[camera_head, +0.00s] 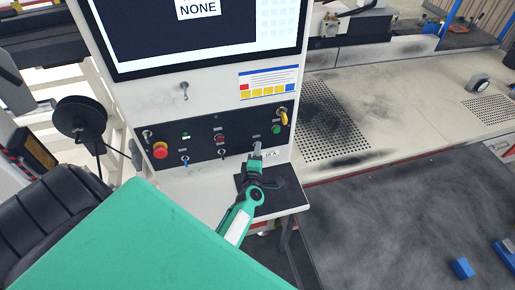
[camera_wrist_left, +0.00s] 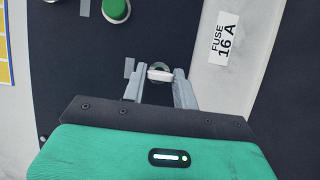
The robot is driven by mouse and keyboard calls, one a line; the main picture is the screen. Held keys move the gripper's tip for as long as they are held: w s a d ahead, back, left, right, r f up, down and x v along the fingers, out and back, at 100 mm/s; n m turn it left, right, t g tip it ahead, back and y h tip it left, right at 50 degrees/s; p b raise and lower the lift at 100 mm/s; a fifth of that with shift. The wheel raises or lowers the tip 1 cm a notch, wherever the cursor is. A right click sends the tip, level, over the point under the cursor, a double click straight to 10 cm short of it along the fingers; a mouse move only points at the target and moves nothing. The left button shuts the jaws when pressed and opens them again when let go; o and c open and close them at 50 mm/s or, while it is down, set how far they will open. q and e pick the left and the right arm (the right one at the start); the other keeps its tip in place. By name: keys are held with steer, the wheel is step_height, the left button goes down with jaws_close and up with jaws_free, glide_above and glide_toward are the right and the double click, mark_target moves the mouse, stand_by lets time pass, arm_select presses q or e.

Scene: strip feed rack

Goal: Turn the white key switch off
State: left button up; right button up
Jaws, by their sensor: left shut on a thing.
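The white key switch (camera_wrist_left: 160,74) sits on the dark control panel (camera_head: 205,143), at its lower right. In the head view my left gripper (camera_head: 257,149) reaches the panel from below and hides the key. My right gripper is not in view.
A green button (camera_head: 277,129) and a yellow handle (camera_head: 284,117) are close by on the panel. A red mushroom button (camera_head: 160,150) and a blue key (camera_head: 185,160) are farther left. A FUSE 16 A label (camera_wrist_left: 222,38) is beside the key. A dark ledge (camera_head: 290,196) lies below.

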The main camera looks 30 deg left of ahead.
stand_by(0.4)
arm_select(q)
steer(key=o, duration=1)
steer(key=p+v, duration=0.1)
steer(key=v, duration=1.3)
steer(key=shift+w, duration=0.1)
